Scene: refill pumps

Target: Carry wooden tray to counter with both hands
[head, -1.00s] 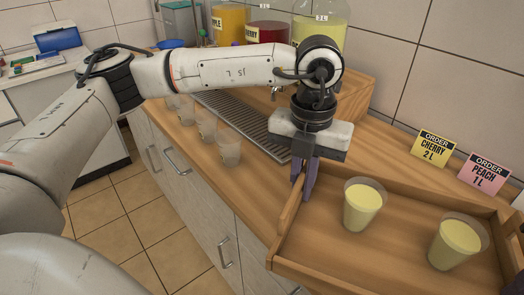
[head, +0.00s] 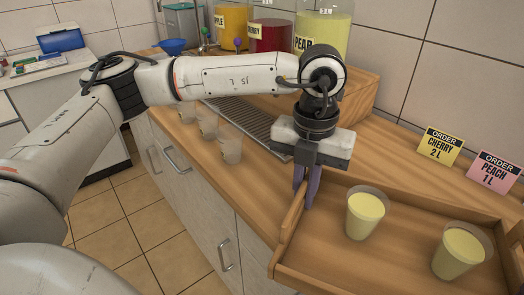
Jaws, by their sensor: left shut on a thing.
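The wooden tray (head: 350,274) is at the lower right in the head view, at the counter (head: 258,200). The tray's right end is cut off by the frame. My right gripper is not in view. I cannot tell whether the tray rests on the counter.
Several empty clear cups (head: 231,150) stand along the counter's front edge beside a drip grate (head: 255,128). Behind are apple (head: 231,28), cherry (head: 270,36) and pear (head: 322,30) dispensers.

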